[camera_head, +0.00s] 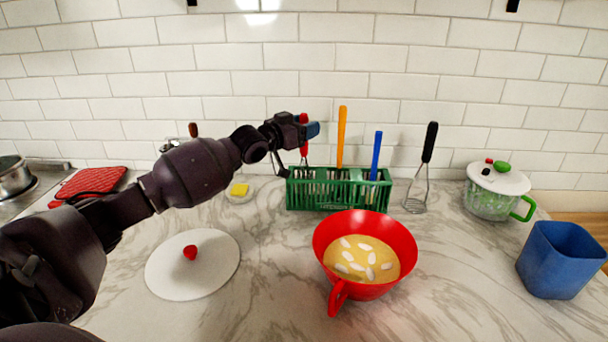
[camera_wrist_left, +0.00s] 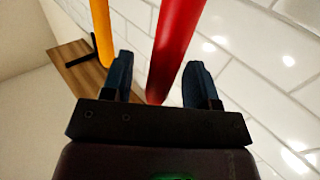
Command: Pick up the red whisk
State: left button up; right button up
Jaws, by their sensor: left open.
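The red whisk (camera_head: 304,150) stands upright at the left end of the green rack (camera_head: 340,207). My left gripper (camera_head: 308,129) is at its handle, which is partly hidden behind the gripper in the head view. In the left wrist view the red handle (camera_wrist_left: 177,45) runs between the two dark blue fingertips of the left gripper (camera_wrist_left: 157,80). The fingers are open, with a gap on each side of the handle. The right gripper is not in view.
An orange-handled tool (camera_head: 341,135) and a blue-handled tool (camera_head: 376,152) stand in the rack. A black-handled whisk (camera_head: 428,150) is to its right. A red bowl (camera_head: 330,237) of batter, white lid (camera_head: 165,275), salad spinner (camera_head: 487,206) and blue container (camera_head: 548,268) stand around. A tiled wall is behind.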

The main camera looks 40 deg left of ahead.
pick_arm(q)
grip_shut()
